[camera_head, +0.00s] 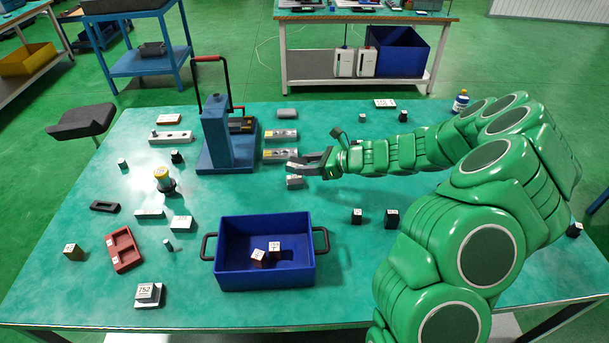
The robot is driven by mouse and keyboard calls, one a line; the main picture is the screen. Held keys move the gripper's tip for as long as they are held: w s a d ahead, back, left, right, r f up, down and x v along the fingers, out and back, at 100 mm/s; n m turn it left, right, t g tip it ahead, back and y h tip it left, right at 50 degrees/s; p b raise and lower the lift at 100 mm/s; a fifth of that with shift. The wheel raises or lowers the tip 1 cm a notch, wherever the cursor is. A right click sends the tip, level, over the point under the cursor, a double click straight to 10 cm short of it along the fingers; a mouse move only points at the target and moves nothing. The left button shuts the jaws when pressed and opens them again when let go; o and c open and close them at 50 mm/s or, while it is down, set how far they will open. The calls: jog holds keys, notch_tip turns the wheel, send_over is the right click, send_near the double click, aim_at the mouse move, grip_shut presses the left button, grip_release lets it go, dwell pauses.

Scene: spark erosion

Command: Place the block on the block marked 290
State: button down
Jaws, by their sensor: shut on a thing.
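My gripper (294,164) reaches in from the right, low over the middle of the table. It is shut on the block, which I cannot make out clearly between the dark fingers.
A blue press (214,130) stands left of the gripper. A block marked 752 (146,292) and a red tray (123,250) lie front left. Two dark cubes, one left (356,216) and one right (392,218), stand right of the bin.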

jog(key=shift+w+a+f, duration=0.2)
jog(key=shift+w+f, duration=0.9)
jog(key=shift+f, duration=0.3)
jog(key=shift+w+a+f, duration=0.2)
jog(key=shift+w+f, duration=0.9)
jog(key=shift+f, duration=1.8)
jog(key=c, duration=0.5)
grip_release()
jog(key=shift+f, duration=0.1)
